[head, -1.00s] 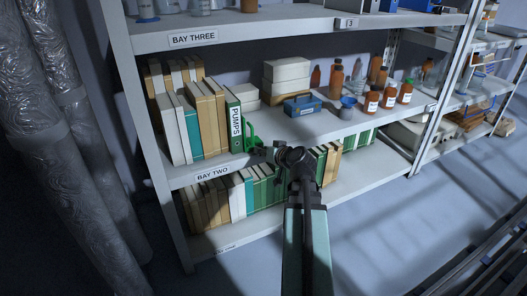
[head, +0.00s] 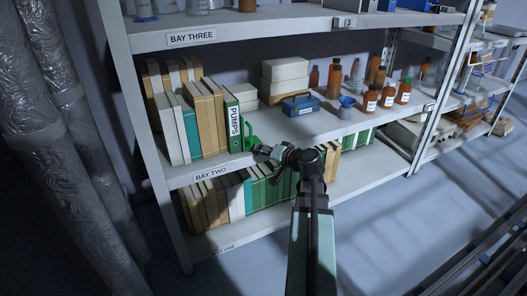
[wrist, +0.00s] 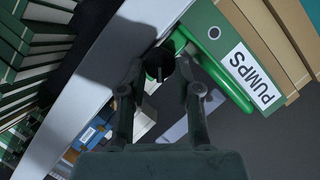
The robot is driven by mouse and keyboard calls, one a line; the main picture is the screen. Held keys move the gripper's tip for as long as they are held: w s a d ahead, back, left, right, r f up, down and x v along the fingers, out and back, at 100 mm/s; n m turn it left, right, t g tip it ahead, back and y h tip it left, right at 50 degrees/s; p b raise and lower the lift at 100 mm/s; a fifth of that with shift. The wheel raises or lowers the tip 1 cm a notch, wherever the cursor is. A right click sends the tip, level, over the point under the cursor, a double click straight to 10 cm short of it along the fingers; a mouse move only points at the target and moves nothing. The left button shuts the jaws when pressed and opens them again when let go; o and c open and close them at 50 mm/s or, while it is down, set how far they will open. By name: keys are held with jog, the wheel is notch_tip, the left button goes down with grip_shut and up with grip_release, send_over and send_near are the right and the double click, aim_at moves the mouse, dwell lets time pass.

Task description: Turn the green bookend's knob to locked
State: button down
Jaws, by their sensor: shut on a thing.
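The green bookend (head: 250,139) stands on the middle shelf at the right end of the book row, against the green PUMPS binder (head: 234,122). In the wrist view the bookend (wrist: 222,80) shows as a bright green bar beside the binder (wrist: 240,62). Its dark round knob (wrist: 160,62) lies between my fingertips, at the shelf's front edge. My gripper (wrist: 160,76) is shut on the knob, one finger on each side. In the head view my gripper (head: 263,150) is small and dark at the bookend, and hides the knob. Any lock marking cannot be made out.
The shelf's front edge (head: 222,167) runs close beside my gripper. A blue toolbox (head: 300,105), a blue funnel (head: 346,106) and several brown bottles stand farther right. Binders fill the lower shelf (head: 255,223). The middle shelf is clear just right of the bookend.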

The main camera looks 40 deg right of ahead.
dwell(0.3)
jog(key=c, duration=1.1)
grip_release()
jog(key=v, duration=1.2)
jog(key=shift+d, duration=0.1)
